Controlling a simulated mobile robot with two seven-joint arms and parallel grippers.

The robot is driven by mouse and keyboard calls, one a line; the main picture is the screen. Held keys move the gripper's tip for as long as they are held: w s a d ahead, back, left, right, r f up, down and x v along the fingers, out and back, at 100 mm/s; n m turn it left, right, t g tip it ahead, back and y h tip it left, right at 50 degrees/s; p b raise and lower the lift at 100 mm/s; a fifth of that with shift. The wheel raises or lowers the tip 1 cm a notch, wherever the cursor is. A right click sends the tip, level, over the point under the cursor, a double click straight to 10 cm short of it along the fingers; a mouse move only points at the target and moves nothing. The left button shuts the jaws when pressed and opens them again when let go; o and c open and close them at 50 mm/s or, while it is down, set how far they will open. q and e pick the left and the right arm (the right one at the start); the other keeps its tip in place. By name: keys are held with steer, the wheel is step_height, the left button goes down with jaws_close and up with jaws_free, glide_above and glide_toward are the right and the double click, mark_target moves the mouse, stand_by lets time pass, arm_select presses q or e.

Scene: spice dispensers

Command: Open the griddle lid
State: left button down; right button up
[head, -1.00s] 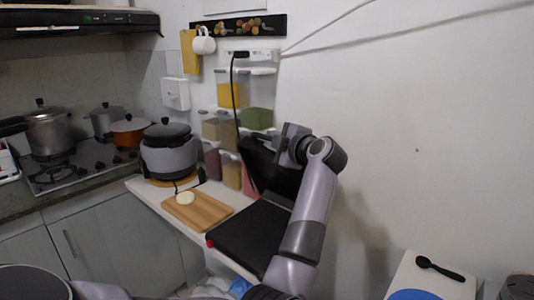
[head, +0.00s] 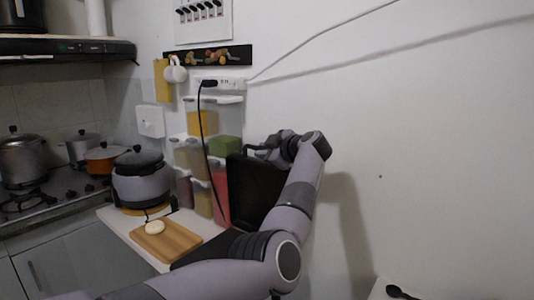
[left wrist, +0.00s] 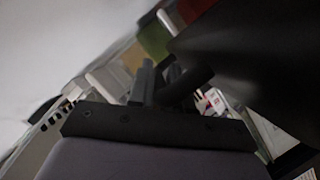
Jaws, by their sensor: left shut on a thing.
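The black griddle stands on the white counter against the wall. Its lid (head: 257,190) is raised and stands steeply above the dark base (head: 212,246), which my arm partly hides in the head view. My left gripper (head: 268,149) is at the lid's upper edge, shut on the lid's handle. In the left wrist view, the gripper's fingers (left wrist: 145,82) meet the curved dark handle (left wrist: 188,85), and the dark lid (left wrist: 250,50) fills the upper right. My right gripper is not in view.
A wooden board (head: 166,243) with a pale round item lies left of the griddle. A rice cooker (head: 140,185) stands behind it. Stacked spice containers (head: 202,160) are close behind the lid. A black cord (head: 207,135) hangs from the wall socket. Bare wall is on the right.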

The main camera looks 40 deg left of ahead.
arm_select(q)
steer(key=shift+w, duration=0.15)
stand_by(0.3)
steer(key=c, duration=1.4)
jaws_free()
steer(key=b+v, duration=0.1)
steer(key=v, duration=0.5)
steer(key=shift+d+b, duration=0.1)
steer(key=shift+b, duration=0.25)
steer(key=shift+d+r, duration=0.15)
steer(key=shift+d, duration=0.3)
